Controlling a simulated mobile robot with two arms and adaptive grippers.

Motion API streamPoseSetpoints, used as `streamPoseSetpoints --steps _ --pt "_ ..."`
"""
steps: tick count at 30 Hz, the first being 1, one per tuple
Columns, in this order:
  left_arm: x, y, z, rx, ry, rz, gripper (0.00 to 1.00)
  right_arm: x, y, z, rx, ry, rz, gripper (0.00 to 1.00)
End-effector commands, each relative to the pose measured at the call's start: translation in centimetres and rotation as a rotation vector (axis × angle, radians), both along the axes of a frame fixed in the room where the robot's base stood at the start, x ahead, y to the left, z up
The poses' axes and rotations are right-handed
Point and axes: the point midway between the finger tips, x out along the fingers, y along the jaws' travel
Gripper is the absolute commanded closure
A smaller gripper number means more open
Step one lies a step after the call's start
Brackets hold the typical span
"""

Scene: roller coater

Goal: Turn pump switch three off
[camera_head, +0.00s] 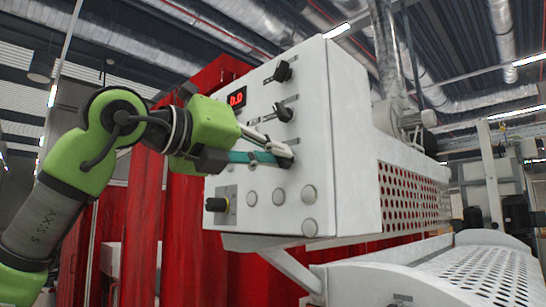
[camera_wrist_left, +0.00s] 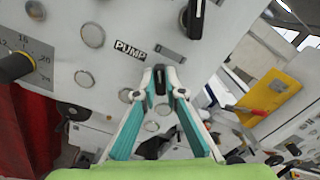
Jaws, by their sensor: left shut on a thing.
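The white control panel (camera_head: 262,140) carries a column of three black rotary switches. The top switch (camera_head: 283,71) and the middle switch (camera_head: 283,111) are free. My left gripper (camera_head: 280,156) reaches in from the left to the lowest switch, which I take as pump switch three. In the left wrist view the fingertips are shut on the dark knob of this pump switch (camera_wrist_left: 160,80), beside a "PUMP" label (camera_wrist_left: 130,49). The fingers cover much of it, so I cannot tell its on or off setting. Another black switch (camera_wrist_left: 195,16) shows above. My right gripper is not in view.
A red display (camera_head: 237,98) reads about 0.0. Several round pale buttons (camera_head: 279,196) and a black dial knob (camera_head: 217,205) sit below the gripper. Red curtains (camera_head: 135,240) hang behind. A perforated machine guard (camera_head: 410,195) stands to the right.

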Motion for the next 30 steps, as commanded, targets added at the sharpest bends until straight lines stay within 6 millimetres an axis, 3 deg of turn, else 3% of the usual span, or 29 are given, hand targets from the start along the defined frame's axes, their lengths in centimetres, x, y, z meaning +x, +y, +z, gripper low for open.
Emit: streamPoseSetpoints --steps 9,10,12,23,30 --pt "0.0 0.1 0.2 -0.006 0.0 0.0 1.0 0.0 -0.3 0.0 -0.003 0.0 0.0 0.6" --pt "0.0 0.1 0.2 -0.006 0.0 0.0 0.85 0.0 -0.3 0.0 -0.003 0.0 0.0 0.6" --pt "0.0 0.1 0.2 -0.005 0.001 0.001 0.73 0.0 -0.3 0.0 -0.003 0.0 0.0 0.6" --pt "-0.1 0.2 0.1 -0.003 0.0 0.001 0.73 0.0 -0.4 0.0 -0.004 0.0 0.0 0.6" --pt "-2.6 2.9 0.2 -0.004 -0.003 0.003 0.73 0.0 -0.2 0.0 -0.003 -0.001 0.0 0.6"
